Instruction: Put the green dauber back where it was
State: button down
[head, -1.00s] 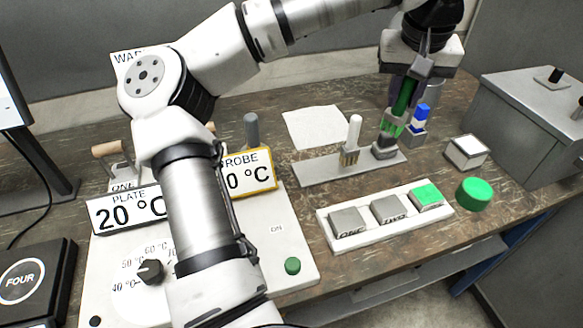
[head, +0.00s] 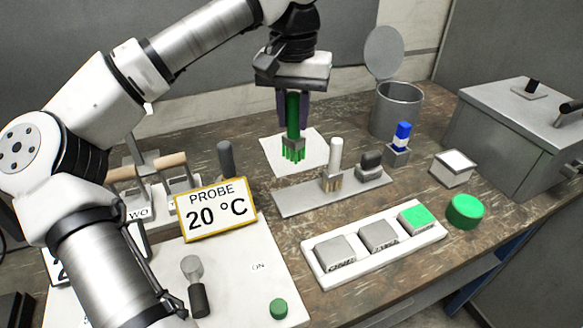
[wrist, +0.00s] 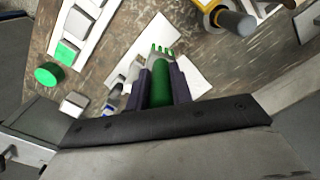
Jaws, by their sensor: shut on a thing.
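The green dauber (head: 292,115), with a grey collar and green bristles pointing down, is upright in my gripper (head: 292,118). My gripper is shut on its handle and appears to hold it above the white sheet (head: 283,160), behind the grey rack plate (head: 295,201). In the wrist view the dauber (wrist: 161,85) sits between the dark fingers (wrist: 162,90). A white dauber (head: 335,156) stands upright on the rack plate. A dark grey block (head: 370,165) is at the plate's right end. Whether the bristles touch the sheet is not clear.
A blue-capped item (head: 402,134) in a small grey holder stands right of the rack. Behind it is a grey bin (head: 398,105) with its lid up. A white strip with blocks (head: 320,279) and a green round button (head: 465,211) lie in front. The probe display (head: 215,210) stands left.

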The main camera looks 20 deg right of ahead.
notch_tip(320, 180, down, 12)
jog(key=p, duration=0.1)
jog(key=shift+r, duration=0.2)
jog(key=shift+f, duration=0.15)
jog(key=c, duration=1.2)
grip_release()
jog(key=shift+c, duration=0.2)
notch_tip(320, 180, up, 12)
jog(key=shift+r+b, duration=0.2)
jog(key=shift+b, duration=0.35)
